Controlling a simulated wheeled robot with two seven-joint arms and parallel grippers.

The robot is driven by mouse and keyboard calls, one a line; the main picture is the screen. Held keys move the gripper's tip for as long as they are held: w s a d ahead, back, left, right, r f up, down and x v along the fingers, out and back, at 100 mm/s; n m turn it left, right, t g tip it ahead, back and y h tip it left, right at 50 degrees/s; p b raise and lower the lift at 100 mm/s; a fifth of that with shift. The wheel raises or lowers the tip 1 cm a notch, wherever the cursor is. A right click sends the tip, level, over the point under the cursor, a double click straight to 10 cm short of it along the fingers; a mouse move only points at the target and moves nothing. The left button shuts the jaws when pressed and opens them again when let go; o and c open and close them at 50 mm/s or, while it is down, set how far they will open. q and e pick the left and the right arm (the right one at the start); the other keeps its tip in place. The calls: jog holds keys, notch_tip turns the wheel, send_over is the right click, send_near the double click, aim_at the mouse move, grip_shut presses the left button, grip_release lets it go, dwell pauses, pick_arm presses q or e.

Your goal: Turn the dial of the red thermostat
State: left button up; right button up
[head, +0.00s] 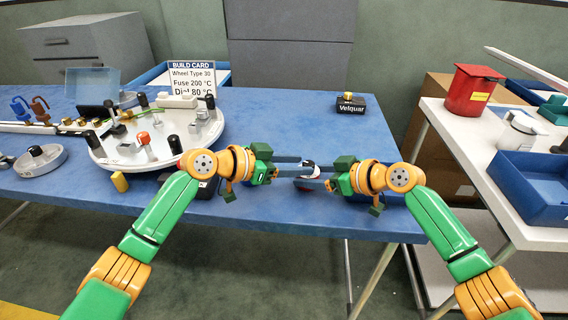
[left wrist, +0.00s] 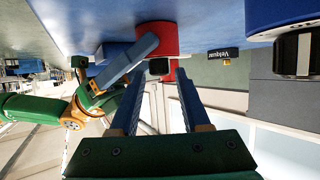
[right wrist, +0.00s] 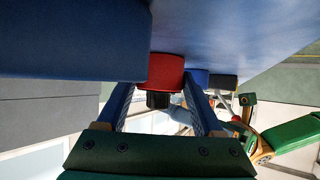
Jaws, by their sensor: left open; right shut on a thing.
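The red thermostat (left wrist: 157,38) is a short red cylinder with a black dial (left wrist: 158,67). In the head view it is small and mostly hidden between my grippers, near the table's front edge. My right gripper (head: 322,174) is shut on its red body, which also shows between the fingers in the right wrist view (right wrist: 165,70); the dial (right wrist: 158,99) sticks out there. My left gripper (head: 300,165) faces it from the left, open. In the left wrist view the dial lies ahead between its spread fingers; I cannot tell whether they touch it.
The build card (head: 192,77) reads Dial 80 °C. A white round board (head: 157,148) with several parts stands left of my grippers. A black Velquar box (head: 351,104) is farther back. A red bin (head: 471,89) and a blue tray (head: 530,205) are on the right table.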

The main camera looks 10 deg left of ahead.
pick_arm(q)
jog(key=v, duration=1)
jog(key=shift+f, duration=0.15)
pick_arm(e)
jog(key=o, duration=1)
jog(key=shift+d, duration=0.1)
